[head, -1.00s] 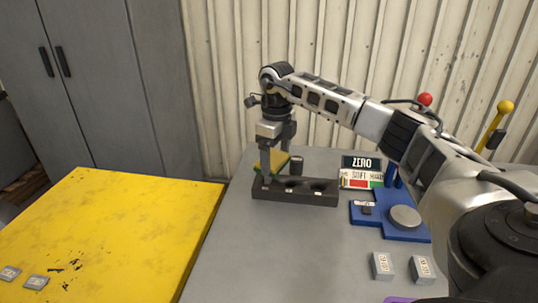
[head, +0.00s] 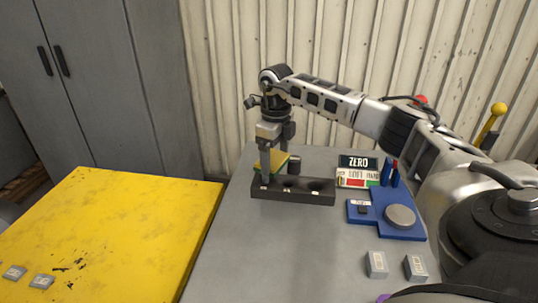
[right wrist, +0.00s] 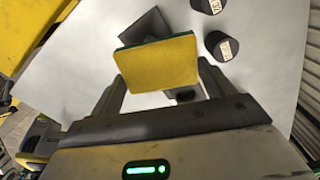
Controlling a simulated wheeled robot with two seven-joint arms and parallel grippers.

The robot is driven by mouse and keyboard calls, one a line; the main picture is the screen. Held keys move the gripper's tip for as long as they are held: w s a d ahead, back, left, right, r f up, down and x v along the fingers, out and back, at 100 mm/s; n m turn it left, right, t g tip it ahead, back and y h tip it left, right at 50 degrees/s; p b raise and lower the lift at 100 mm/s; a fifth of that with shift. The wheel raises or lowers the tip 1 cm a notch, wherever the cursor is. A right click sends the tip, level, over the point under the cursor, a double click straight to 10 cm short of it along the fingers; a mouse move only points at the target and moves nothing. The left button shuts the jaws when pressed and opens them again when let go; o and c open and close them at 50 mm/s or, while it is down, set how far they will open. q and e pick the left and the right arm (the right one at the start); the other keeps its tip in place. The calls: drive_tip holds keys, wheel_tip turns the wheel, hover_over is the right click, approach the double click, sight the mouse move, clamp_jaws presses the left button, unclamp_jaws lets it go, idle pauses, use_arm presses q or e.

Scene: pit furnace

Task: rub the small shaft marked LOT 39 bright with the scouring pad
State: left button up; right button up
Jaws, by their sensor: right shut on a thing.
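My right gripper (head: 273,170) points down over the left end of a dark rack (head: 318,197) on the grey table. It is shut on the scouring pad (head: 270,158), yellow on one face and green on the other. In the right wrist view the yellow face of the pad (right wrist: 158,62) fills the space between the fingers. Two dark round pieces with pale tags, one of them here (right wrist: 222,46), lie beyond the pad. Their tags are too small to read, so I cannot tell which is LOT 39. A dark cylinder (head: 295,165) shows just behind the rack. My left gripper is out of view.
A blue fixture (head: 370,215) with a round grey disc stands right of the rack, before a ZERO display (head: 358,162). Two tagged grey blocks (head: 376,264) sit at the front right. A yellow table (head: 120,220) with two small tagged blocks lies left. Bare grey tabletop lies in front of the rack.

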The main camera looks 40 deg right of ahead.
wheel_tip(320, 180, up, 2)
drive_tip(key=shift+r+p, duration=0.25)
drive_tip(key=shift+p, duration=0.25)
wheel_tip(320, 180, up, 3)
drive_tip(key=p, duration=0.2)
drive_tip(key=shift+p, duration=0.35)
drive_tip(key=shift+r, duration=1.15)
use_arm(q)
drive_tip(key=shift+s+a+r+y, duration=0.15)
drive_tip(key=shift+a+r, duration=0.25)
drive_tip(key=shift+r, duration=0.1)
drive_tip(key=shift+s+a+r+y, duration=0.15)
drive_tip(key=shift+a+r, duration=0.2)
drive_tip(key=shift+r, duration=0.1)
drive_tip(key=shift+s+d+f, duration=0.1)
use_arm(e)
drive_tip(key=shift+w, duration=0.1)
drive_tip(key=shift+a+f, duration=0.1)
drive_tip(key=shift+f, duration=0.05)
